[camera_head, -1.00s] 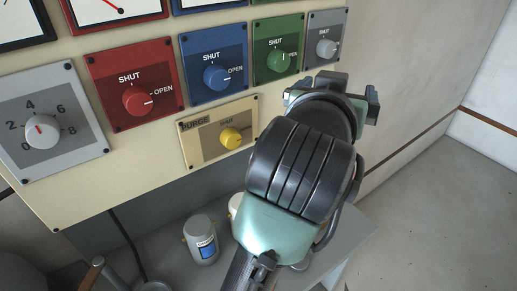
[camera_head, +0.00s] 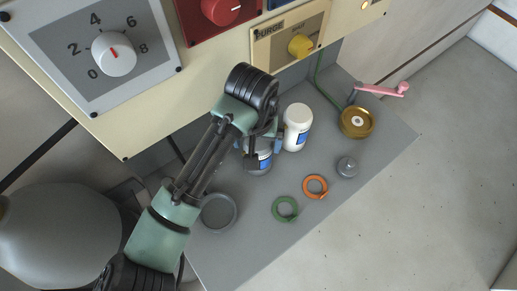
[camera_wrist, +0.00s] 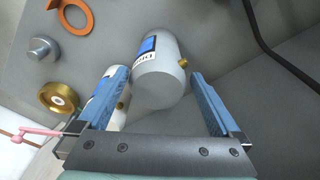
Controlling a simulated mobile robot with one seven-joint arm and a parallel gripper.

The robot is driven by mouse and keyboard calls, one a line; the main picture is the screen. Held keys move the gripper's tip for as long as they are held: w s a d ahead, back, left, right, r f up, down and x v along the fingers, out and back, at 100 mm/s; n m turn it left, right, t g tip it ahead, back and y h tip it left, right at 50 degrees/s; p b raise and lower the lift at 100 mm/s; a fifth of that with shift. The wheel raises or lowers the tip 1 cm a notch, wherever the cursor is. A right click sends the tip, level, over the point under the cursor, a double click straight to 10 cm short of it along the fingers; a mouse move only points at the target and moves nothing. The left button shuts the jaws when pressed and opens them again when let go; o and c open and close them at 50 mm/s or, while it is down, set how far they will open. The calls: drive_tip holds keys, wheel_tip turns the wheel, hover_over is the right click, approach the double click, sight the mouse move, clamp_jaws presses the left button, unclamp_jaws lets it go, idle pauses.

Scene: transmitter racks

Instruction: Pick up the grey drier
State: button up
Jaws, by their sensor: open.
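The grey drier (camera_head: 258,163) is a grey canister with a blue label, standing on the grey shelf and partly hidden by my arm. In the wrist view the grey drier (camera_wrist: 158,72) lies between the two blue fingers, with a brass fitting on its side. My gripper (camera_head: 262,146) is open around it, also seen in the wrist view (camera_wrist: 158,76). Gaps show beside the drier; I cannot tell whether either finger touches it. The left finger in the wrist view lies between it and a white canister (camera_wrist: 103,97).
The white canister (camera_head: 298,127) stands close to the right of the drier. A brass wheel (camera_head: 356,122) with a pink handle, a grey knob (camera_head: 347,167), an orange ring (camera_head: 315,187), a green ring (camera_head: 285,209) and a grey ring (camera_head: 219,213) lie on the shelf (camera_head: 255,245). The panel rises behind.

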drive_tip(key=f, duration=0.2)
drive_tip(key=w+f+p, duration=0.1)
drive_tip(key=f, duration=0.2)
drive_tip(key=shift+d+f, duration=0.2)
drive_tip(key=shift+f, duration=0.1)
drive_tip(key=shift+c, duration=0.2)
drive_tip(key=c, duration=1.4)
drive_tip(key=shift+w+r, duration=0.1)
clamp_jaws()
